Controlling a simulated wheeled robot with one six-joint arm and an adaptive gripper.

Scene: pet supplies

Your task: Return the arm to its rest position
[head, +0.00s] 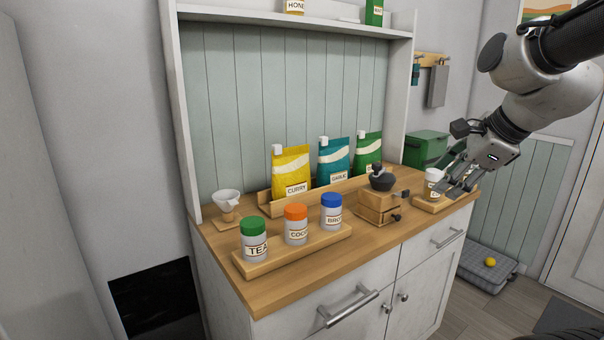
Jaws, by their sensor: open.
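My arm (548,88) reaches in from the upper right over the right end of the wooden counter. My gripper (458,190) points down and to the left, with its fingers apart. It is close beside a small white jar (433,184) at the counter's right end, and the fingers partly overlap the jar in this view. I see nothing held between the fingers. Whether a finger touches the jar cannot be told.
The counter (276,283) holds a tray with the tea jar (254,240), cocoa jar (296,226) and a blue-lidded jar (331,212). A grinder (378,204) stands left of my gripper. Pouches (334,162) and a green box (424,149) stand behind. Floor shows at lower right.

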